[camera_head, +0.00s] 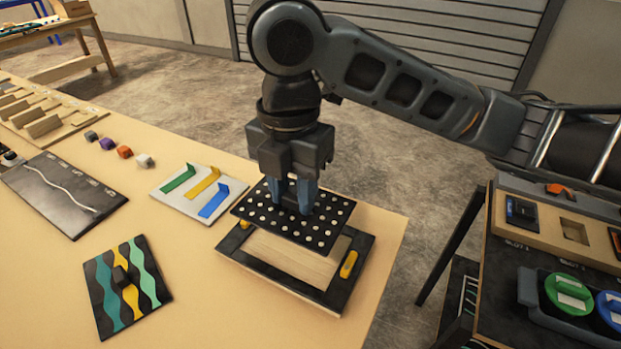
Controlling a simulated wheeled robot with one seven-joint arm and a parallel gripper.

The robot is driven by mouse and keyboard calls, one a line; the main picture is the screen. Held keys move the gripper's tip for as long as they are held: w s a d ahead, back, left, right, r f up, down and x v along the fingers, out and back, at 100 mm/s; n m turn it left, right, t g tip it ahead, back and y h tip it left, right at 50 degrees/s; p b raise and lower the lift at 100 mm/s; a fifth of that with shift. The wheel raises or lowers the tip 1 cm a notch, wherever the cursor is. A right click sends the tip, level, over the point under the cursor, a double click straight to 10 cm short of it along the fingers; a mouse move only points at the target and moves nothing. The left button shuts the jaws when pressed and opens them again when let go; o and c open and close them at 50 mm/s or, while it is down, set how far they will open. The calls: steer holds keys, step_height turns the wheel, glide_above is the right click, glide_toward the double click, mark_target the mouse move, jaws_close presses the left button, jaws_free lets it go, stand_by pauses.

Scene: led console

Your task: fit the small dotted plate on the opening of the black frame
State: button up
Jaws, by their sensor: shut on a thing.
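My gripper (303,197) is shut on the small dotted plate (322,229), a black plate with rows of white dots. The fingers grip it near its middle, from above. The plate appears to be above the black frame (341,298), over the far part of its opening, and looks turned relative to the frame. The frame lies on the table near its right edge. A pale wooden surface shows through the near part of its opening, and a yellow piece (349,264) sits on its right side. The plate hides the frame's far side.
A striped wavy plate (107,297) with a dark knob lies at the near left. A white board (172,200) with green, yellow and blue bars lies behind the frame to the left. A side bench (507,253) with coloured round parts stands at the right, beyond a gap.

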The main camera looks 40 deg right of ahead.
steer(key=shift+f+b, duration=2.85)
steer(key=shift+f, duration=0.4)
steer(key=shift+f+b, duration=0.85)
steer(key=shift+f, duration=0.3)
steer(key=o, duration=1.2)
steer(key=shift+r, duration=0.1)
steer(key=shift+r+p, duration=0.35)
steer(key=shift+r, duration=3.5)
